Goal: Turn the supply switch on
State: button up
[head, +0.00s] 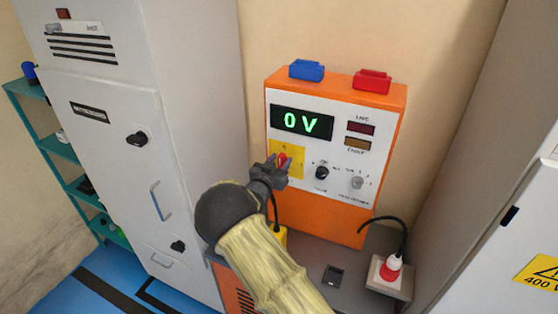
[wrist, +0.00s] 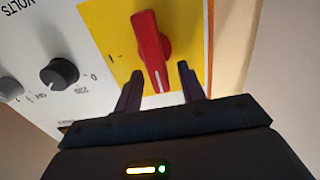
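The supply switch (head: 283,158) is a red rotary handle on a yellow plate (head: 297,154) on the front of the orange test unit (head: 384,97). In the wrist view, the red handle (wrist: 150,45) points down toward my gripper, its white mark at the near end. An "I" mark shows left of it on the yellow plate. My gripper (wrist: 160,75) is open, one finger either side of the handle's near end, with visible gaps. In the head view, my gripper (head: 279,163) partly covers the switch. The green display (head: 302,123) reads 0 V.
Right of the switch are a black knob (head: 322,173) and a grey knob (head: 357,182). The LIVE lamp (head: 360,128) and FAULT lamp (head: 357,144) look dark. Grey cabinets (head: 130,150) stand either side.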

jog(key=shift+c, duration=0.4)
grip_shut()
